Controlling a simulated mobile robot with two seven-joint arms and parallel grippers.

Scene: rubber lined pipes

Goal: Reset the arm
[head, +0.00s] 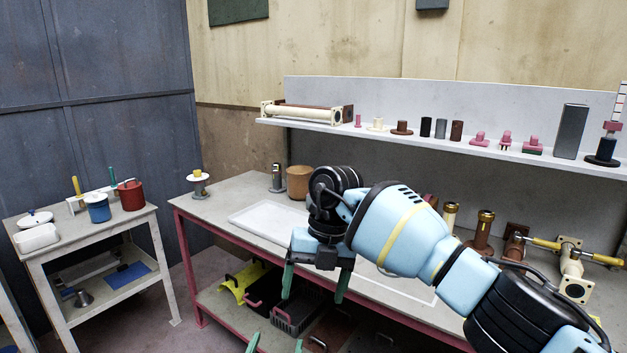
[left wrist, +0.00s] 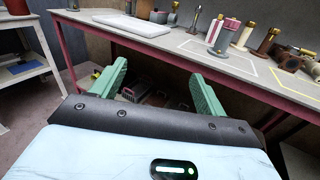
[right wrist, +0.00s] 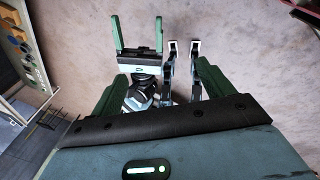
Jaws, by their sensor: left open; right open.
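My right arm comes in from the right in the head view and reaches in front of the workbench (head: 225,190). My right gripper (head: 315,292) points down with its green fingers apart and nothing between them. My left gripper (head: 275,345) shows only as two green fingertips at the bottom edge, spread and empty. In the left wrist view its fingers (left wrist: 157,80) are wide apart in front of the bench's lower shelf.
A white tray (head: 245,216) lies on the workbench. Brass-topped fittings (head: 482,230) and a pipe assembly (head: 573,265) stand at its right. A wall shelf (head: 450,147) holds several small parts. A side table (head: 75,240) at left carries a red pot (head: 131,197) and a blue pot (head: 97,210).

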